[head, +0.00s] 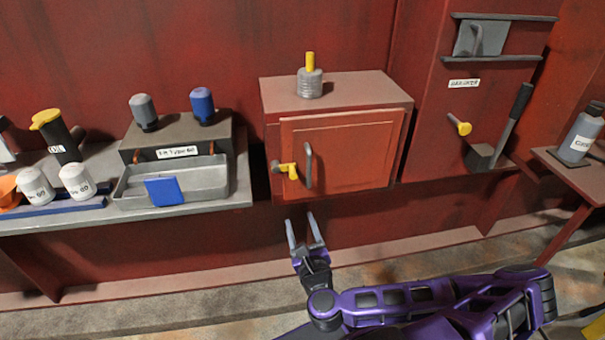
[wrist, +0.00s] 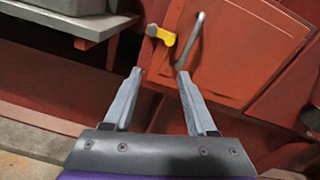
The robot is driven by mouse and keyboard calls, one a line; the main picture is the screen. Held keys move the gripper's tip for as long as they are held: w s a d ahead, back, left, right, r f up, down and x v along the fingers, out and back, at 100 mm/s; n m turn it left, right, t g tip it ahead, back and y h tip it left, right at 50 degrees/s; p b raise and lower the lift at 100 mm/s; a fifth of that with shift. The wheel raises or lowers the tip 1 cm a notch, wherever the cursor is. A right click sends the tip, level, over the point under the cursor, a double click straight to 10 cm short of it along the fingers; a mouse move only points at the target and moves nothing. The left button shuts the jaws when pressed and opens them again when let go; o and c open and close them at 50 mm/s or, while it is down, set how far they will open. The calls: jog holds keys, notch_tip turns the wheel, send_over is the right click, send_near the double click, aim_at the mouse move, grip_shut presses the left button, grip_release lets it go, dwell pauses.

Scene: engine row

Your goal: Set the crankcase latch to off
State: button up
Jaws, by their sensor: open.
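A red cabinet (head: 340,150) has a closed door with a grey bar handle (head: 308,165). A latch with a yellow grip (head: 289,170) is at the door's left edge, its grip lying roughly sideways and pointing right. In the wrist view the yellow latch (wrist: 161,35) lies just left of the grey handle (wrist: 190,42). No label shows on this latch. My gripper (head: 300,218) is open and empty, below and in front of the cabinet door. In the wrist view its fingertips (wrist: 160,72) point toward the latch, apart from it.
A spring-like part with a yellow top (head: 310,78) stands on the cabinet. Left is a bench with a grey tray (head: 208,180) and bottles. Right, a red panel carries another yellow knob (head: 460,125) under a label (head: 464,84). Space below the cabinet is open.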

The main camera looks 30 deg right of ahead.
aim_at(294, 180)
jog(key=shift+m+h, duration=0.4)
jog(key=shift+m, duration=0.1)
jog(key=b+x, duration=0.1)
jog(key=x, duration=0.5)
jog(key=r+b+x, duration=0.1)
jog(key=x, duration=0.4)
jog(key=b+x, duration=0.2)
jog(key=x, duration=0.4)
jog(key=shift+w+d+r, duration=0.25)
jog(key=shift+d+r, duration=0.1)
jog(key=shift+d, duration=0.15)
grip_shut()
